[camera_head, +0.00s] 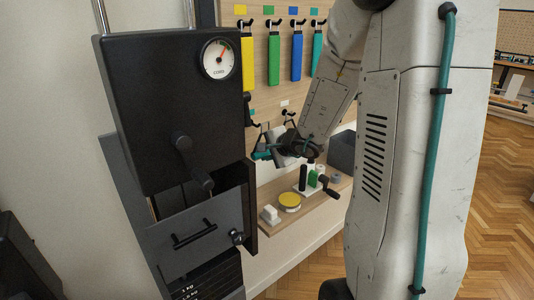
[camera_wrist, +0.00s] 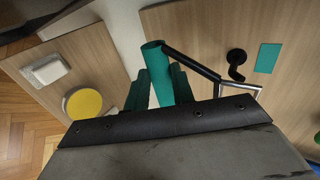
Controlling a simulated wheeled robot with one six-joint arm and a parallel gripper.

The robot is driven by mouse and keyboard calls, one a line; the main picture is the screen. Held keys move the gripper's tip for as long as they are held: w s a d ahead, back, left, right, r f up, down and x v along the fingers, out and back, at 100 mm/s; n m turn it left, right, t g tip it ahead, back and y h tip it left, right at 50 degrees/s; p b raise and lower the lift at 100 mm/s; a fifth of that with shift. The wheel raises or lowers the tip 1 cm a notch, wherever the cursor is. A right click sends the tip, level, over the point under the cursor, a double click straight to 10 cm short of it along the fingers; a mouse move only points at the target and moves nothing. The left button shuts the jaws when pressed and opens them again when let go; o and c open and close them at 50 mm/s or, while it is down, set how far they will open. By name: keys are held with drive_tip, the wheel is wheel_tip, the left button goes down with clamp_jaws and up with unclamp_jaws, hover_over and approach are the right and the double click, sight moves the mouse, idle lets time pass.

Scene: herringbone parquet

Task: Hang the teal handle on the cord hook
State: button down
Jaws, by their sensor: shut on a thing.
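The teal handle (camera_wrist: 157,72) is a round teal grip with a black arm coming off its end; a square metal frame (camera_wrist: 240,89) shows at the arm's far end. My gripper (camera_wrist: 158,92) is shut on the teal grip, one finger on each side. In the head view the teal handle (camera_head: 262,154) sticks out left of my gripper, in front of the wall board. A black hook (camera_wrist: 236,66) is on the board beside a small teal tag (camera_wrist: 268,58), apart from the handle. In the head view this hook (camera_head: 250,123) is small, below the tag.
A black cabinet (camera_head: 165,100) with a gauge and crank stands close on the left. A shelf (camera_head: 262,229) below holds a white block (camera_head: 271,215), a yellow-topped tin (camera_head: 289,201) and small parts. Several coloured handles hang above, including a yellow one (camera_head: 247,62).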

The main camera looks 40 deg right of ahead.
drive_tip(key=shift+w+f, duration=0.1)
drive_tip(key=shift+w, duration=1.95)
idle(1.2)
drive_tip(key=shift+w+a+f, duration=0.1)
drive_tip(key=shift+w+f, duration=0.3)
drive_tip(key=shift+w, duration=0.1)
idle(0.7)
drive_tip(key=shift+w+f, duration=0.15)
drive_tip(key=shift+f, duration=0.2)
idle(0.8)
drive_tip(key=c, duration=1.1)
unclamp_jaws()
drive_tip(key=v, duration=0.7)
drive_tip(key=shift+s+r, duration=0.2)
drive_tip(key=shift+s, duration=0.15)
